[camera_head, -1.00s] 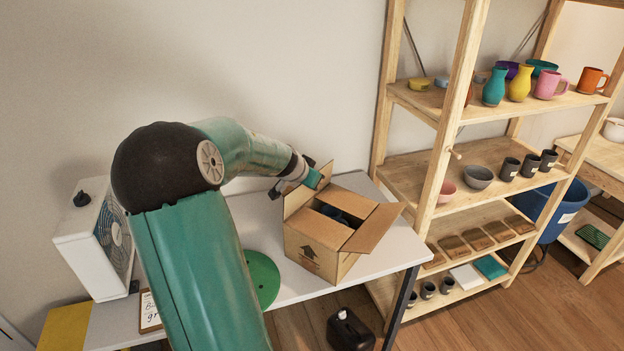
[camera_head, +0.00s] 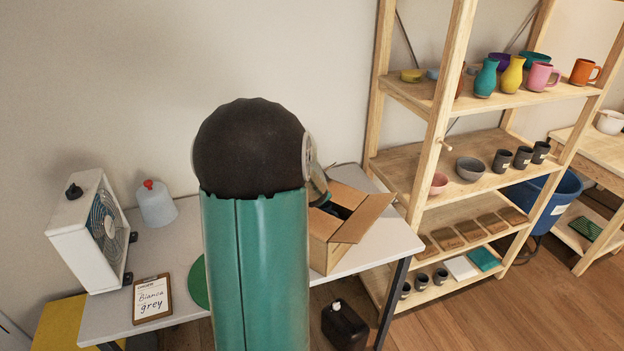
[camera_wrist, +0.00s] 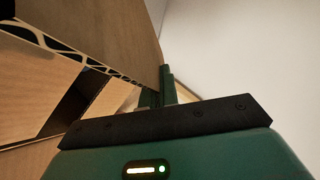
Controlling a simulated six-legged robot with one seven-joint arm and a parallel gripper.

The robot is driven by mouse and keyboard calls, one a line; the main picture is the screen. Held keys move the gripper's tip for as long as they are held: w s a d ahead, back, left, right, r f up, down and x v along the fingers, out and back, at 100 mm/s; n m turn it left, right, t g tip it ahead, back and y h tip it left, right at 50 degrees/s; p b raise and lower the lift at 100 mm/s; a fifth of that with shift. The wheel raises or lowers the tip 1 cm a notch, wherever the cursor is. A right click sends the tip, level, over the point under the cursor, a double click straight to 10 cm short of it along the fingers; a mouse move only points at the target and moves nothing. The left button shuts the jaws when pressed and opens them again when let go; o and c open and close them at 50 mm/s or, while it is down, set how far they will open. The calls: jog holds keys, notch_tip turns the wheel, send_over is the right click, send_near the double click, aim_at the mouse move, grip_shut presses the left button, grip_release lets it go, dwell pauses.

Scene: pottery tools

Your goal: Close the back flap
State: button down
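The open cardboard box (camera_head: 321,250) stands on the table in the head view, half hidden behind my arm. Its right flap (camera_head: 363,218) leans outward, and dark contents show inside. The back flap is hidden or hard to make out in the head view. In the wrist view a large cardboard panel (camera_wrist: 115,38) with a corrugated edge fills the upper left and reaches the fingers. My gripper (camera_wrist: 158,96) is at the panel's right end. The fingers look close together; I cannot tell whether cardboard is between them. In the head view my arm hides the gripper.
A fan box (camera_head: 92,232), a jug with a red cap (camera_head: 156,207) and a clipboard (camera_head: 152,300) stand or lie on the table (camera_head: 385,245) to the left. The wooden shelf (camera_head: 425,140) is close on the right. A black canister (camera_head: 345,327) is below the table's front edge.

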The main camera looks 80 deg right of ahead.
jog(key=shift+s+a+f+m+t+h, duration=0.3)
jog(key=shift+s+f+m+t+h, duration=0.5)
jog(key=shift+f+m+t, duration=0.15)
jog(key=c, duration=1.6)
grip_release()
jog(key=shift+c, duration=0.2)
jog(key=v, duration=1.3)
jog(key=shift+f, duration=0.1)
jog(key=shift+s+a, duration=0.1)
jog(key=shift+a, duration=0.3)
jog(key=shift+c, duration=0.5)
